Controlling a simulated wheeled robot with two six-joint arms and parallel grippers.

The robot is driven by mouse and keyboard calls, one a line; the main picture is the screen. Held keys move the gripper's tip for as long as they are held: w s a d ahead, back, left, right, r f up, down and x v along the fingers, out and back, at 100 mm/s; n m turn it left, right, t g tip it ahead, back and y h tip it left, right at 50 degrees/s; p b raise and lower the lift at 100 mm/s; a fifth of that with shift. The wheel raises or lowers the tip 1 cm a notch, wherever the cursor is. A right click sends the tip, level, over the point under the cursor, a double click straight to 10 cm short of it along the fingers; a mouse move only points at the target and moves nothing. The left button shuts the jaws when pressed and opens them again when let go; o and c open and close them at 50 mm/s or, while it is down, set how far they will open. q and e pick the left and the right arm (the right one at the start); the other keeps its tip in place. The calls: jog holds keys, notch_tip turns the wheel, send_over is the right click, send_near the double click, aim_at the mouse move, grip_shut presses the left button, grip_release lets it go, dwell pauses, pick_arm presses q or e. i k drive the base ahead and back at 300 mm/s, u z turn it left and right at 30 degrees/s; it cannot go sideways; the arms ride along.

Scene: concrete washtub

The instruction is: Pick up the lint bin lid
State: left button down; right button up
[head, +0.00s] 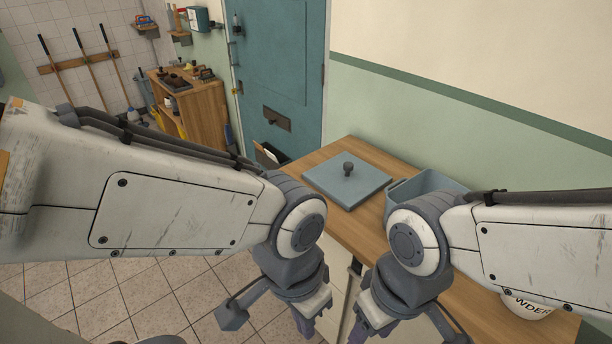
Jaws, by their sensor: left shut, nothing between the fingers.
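The lint bin lid (335,188) is a flat, square, grey-blue plate with a dark knob in its middle. It lies flat on the wooden counter, left of an open grey-blue bin (438,180). My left gripper (308,328) hangs low at the bottom of the head view, in front of the counter and well short of the lid. It is shut and empty, with its tips near the lower edge. My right gripper (362,330) hangs just to its right, apart from the lid; its fingertips are too cut off and hidden to read.
The wooden counter (350,232) runs along the green and cream wall, with a round white container (527,305) marked "WDER" at lower right. My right forearm covers part of the bin and counter. A teal door (275,70) and wooden shelf unit (195,110) stand behind. Tiled floor lies left.

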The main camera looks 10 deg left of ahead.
aim_at(349, 181)
jog(key=u, duration=0.05)
jog(key=k, duration=0.6)
jog(key=u, duration=0.8)
jog(key=i, duration=1.65)
jog(key=z, duration=0.8)
